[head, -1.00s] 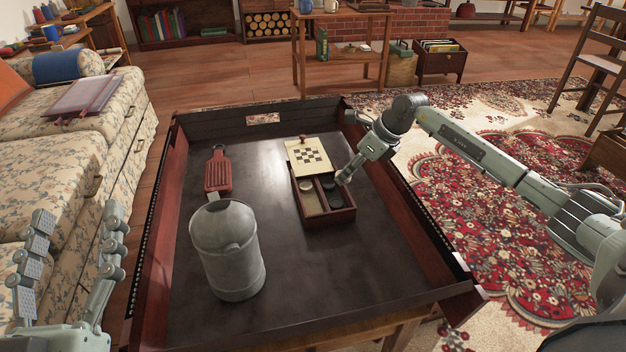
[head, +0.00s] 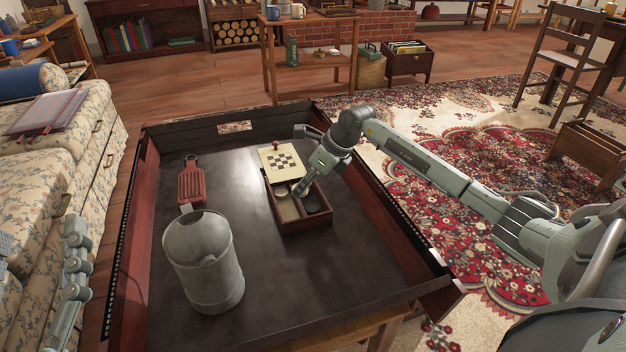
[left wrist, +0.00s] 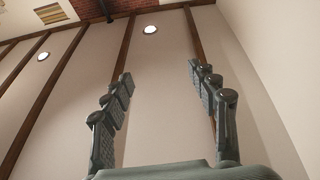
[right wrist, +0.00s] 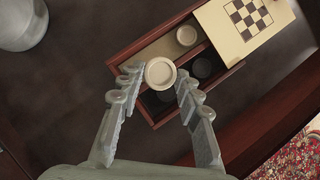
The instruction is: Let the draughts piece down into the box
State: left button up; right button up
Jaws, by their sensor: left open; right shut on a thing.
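The dark red wooden box (head: 308,225) stands in the big tray-like table, its checkerboard lid (head: 268,158) slid toward the far end. The open part has two compartments. A light piece (right wrist: 186,35) lies in the pale-floored left one, and dark pieces (right wrist: 201,68) lie in the right one. My right gripper (right wrist: 160,76) is shut on a cream round draughts piece (right wrist: 160,71), held above the box, near the divider in the right wrist view. Its height is hard to tell. My left gripper (left wrist: 158,85) is open and empty, away from the box at the left.
A grey metal can (head: 205,265) stands left of the box, and a red slatted paddle-like thing (head: 191,184) lies behind it. The table's raised walls (head: 395,205) surround the work area. The dark surface in front of the box is clear.

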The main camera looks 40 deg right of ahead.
aim_at(293, 189)
jog(key=shift+w+a+f, duration=0.2)
jog(key=shift+a+f, duration=0.05)
jog(key=shift+a, duration=0.45)
jog(key=shift+w+a+f, duration=0.2)
jog(key=shift+a+f, duration=0.05)
jog(key=shift+a, duration=0.45)
jog(key=shift+a+f, duration=0.1)
jog(key=shift+f, duration=0.1)
jog(key=shift+f+b, duration=0.25)
jog(key=shift+b, duration=0.15)
pick_arm(q)
jog(key=shift+s+a+r+t+h+b, duration=0.1)
jog(key=shift+s+a+r+t, duration=0.1)
jog(key=shift+r+t, duration=0.3)
jog(key=shift+s+a+r+t+h+b, duration=0.1)
jog(key=shift+s+a+r+t+b, duration=0.1)
jog(key=shift+r+t, duration=0.2)
jog(key=shift+s+a+r+t+h+b, duration=0.1)
jog(key=shift+s+a+r+t, duration=0.1)
jog(key=shift+r+t, duration=0.3)
pick_arm(e)
jog(key=shift+f, duration=0.55)
jog(key=o, duration=0.9)
